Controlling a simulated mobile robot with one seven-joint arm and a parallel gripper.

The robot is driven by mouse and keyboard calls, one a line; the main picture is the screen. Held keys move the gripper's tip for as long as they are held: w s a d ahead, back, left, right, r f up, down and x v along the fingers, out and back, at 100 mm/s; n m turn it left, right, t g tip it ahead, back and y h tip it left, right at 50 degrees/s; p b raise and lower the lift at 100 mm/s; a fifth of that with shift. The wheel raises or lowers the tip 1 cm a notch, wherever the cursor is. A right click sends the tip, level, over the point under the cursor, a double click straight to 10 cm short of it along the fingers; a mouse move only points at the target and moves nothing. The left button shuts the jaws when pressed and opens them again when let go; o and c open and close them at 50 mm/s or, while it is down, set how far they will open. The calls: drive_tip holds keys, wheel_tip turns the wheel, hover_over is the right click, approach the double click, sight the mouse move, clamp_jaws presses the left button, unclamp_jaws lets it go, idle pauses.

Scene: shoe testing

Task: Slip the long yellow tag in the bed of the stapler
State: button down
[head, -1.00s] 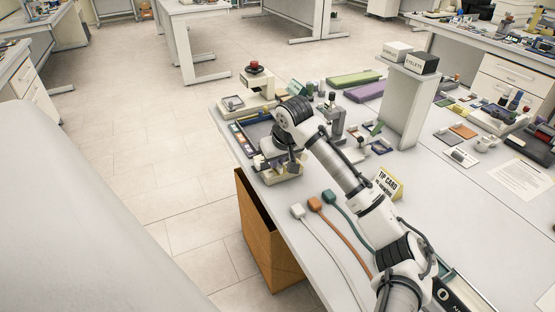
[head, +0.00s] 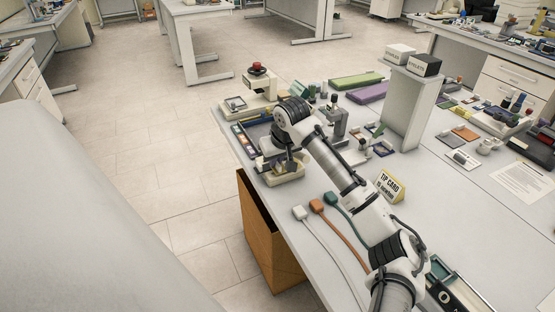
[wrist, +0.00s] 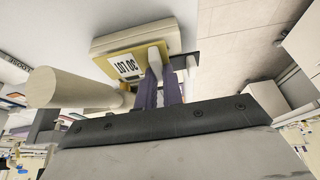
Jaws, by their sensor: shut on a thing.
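My gripper (wrist: 172,68) is shut on the yellow tag (wrist: 110,66), which carries a white label with dark print, seen upside down in the wrist view. The tag's flat body reaches left of the fingers, close against a cream block-like body that appears to be the stapler (wrist: 130,36). I cannot tell whether the tag lies in the bed or just above it. In the head view, the cream stapler base (head: 288,180) stands near the table's left edge. My dark gripper (head: 286,160) is over it and hides much of it. A little yellow shows beside it.
A cream cylinder (wrist: 72,88) stands close left of the fingers in the wrist view. A blue-edged tray (head: 243,141) and a red-knobbed press (head: 259,88) are behind the stapler. A metal stand (head: 339,122) is to its right. Connectors with cables (head: 316,206) lie in front.

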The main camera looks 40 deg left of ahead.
sight(280, 166)
drive_tip(key=shift+w+a+f, duration=0.15)
drive_tip(key=shift+w+a, duration=0.05)
drive_tip(key=shift+a, duration=0.3)
drive_tip(key=shift+w+a+f, duration=0.15)
drive_tip(key=shift+w+a, duration=0.05)
drive_tip(key=shift+a, duration=0.3)
drive_tip(key=shift+w+a+f, duration=0.15)
drive_tip(key=shift+w+a, duration=0.05)
drive_tip(key=shift+a, duration=0.3)
drive_tip(key=c, duration=1.5)
unclamp_jaws()
drive_tip(key=shift+o, duration=0.2)
drive_tip(key=b+v, duration=0.3)
drive_tip(key=v, duration=1)
drive_tip(key=shift+r, duration=0.35)
drive_tip(key=shift+d, duration=0.15)
